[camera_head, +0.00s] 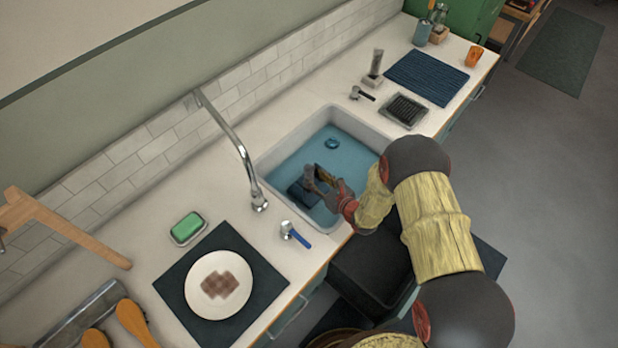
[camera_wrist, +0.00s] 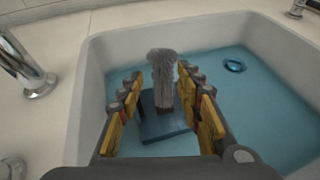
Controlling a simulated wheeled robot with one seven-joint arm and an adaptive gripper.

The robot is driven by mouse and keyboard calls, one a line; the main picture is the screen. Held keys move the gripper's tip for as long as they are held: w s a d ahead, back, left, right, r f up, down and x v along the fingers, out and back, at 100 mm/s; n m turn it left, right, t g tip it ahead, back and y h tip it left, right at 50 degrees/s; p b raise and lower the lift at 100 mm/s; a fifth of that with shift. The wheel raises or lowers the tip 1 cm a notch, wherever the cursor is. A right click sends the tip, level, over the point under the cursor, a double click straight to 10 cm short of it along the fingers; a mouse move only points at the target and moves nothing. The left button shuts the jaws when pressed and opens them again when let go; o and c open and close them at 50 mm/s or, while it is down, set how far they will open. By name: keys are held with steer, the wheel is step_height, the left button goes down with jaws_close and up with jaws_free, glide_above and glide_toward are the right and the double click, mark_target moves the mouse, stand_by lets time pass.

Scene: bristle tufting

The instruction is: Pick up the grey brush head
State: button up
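The grey brush head (camera_wrist: 162,66) stands upright on a dark blue block (camera_wrist: 160,127) inside the sink, with a fuzzy top and a paler grey lower part. In the head view the brush head (camera_head: 310,176) shows on the block (camera_head: 300,194), partly crowded by my gripper. My gripper (camera_wrist: 160,88) is open, with its yellow-padded fingers apart on the left and right of the brush head in the wrist view. I see no clear contact. In the head view my gripper (camera_head: 328,180) reaches into the sink from the right; its fingertips are hard to make out.
The white sink (camera_head: 270,158) has raised walls around blue water or floor, with a drain (camera_head: 331,143). A tall faucet (camera_head: 236,146) stands at its left. A blue-handled tool (camera_head: 296,235) lies near the front rim. A grey upright item (camera_head: 376,64) stands behind.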

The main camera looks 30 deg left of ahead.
steer(key=b+x, duration=0.1)
steer(key=x, duration=1)
steer(key=shift+w+a+f, duration=0.1)
steer(key=shift+w+f, duration=0.1)
steer(key=shift+w, duration=0.05)
steer(key=shift+c, duration=1.4)
jaws_close()
